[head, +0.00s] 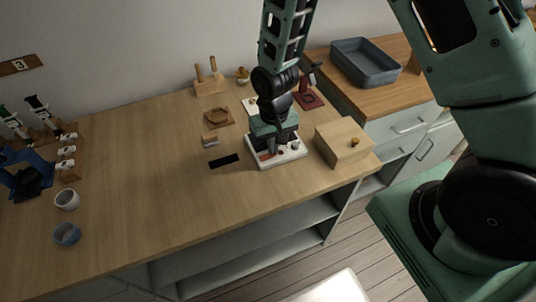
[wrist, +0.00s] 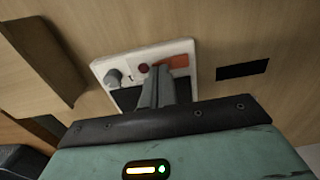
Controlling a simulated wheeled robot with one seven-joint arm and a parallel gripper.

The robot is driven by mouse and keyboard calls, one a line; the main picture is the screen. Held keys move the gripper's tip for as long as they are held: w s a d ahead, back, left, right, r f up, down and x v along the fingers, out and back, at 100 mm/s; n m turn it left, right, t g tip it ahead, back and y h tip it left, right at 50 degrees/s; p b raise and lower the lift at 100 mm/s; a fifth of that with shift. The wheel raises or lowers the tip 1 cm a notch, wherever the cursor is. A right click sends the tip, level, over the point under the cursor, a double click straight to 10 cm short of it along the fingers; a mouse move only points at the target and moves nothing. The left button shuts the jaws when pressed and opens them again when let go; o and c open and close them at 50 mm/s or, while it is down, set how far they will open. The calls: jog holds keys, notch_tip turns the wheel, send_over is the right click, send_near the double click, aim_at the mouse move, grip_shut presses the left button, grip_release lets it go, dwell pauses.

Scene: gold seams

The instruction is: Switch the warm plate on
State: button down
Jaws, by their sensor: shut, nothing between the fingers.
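The warm plate is a white-cased unit (head: 293,158) near the table's front edge, and it also shows in the wrist view (wrist: 122,64). In the wrist view its panel carries a grey knob (wrist: 113,77), a small round dark-red button (wrist: 143,69) and an orange-red switch-like piece (wrist: 174,62). My gripper (head: 270,153) is over the panel with its fingers together and empty. In the wrist view the fingertips (wrist: 158,70) are between the red button and the orange-red piece, at or just above the panel. Contact cannot be told. The fingers and gripper body hide much of the dark top.
A wooden box with a knob (head: 341,142) stands close on the right. A black strip (head: 223,161) lies on the table to the left, and a small wooden-and-grey block (head: 210,141) is behind it. The table's left-centre is clear.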

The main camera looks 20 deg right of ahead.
jog(key=shift+f, duration=0.45)
jog(key=shift+r, duration=0.1)
jog(key=shift+r+p, duration=2.65)
jog(key=shift+r, duration=0.85)
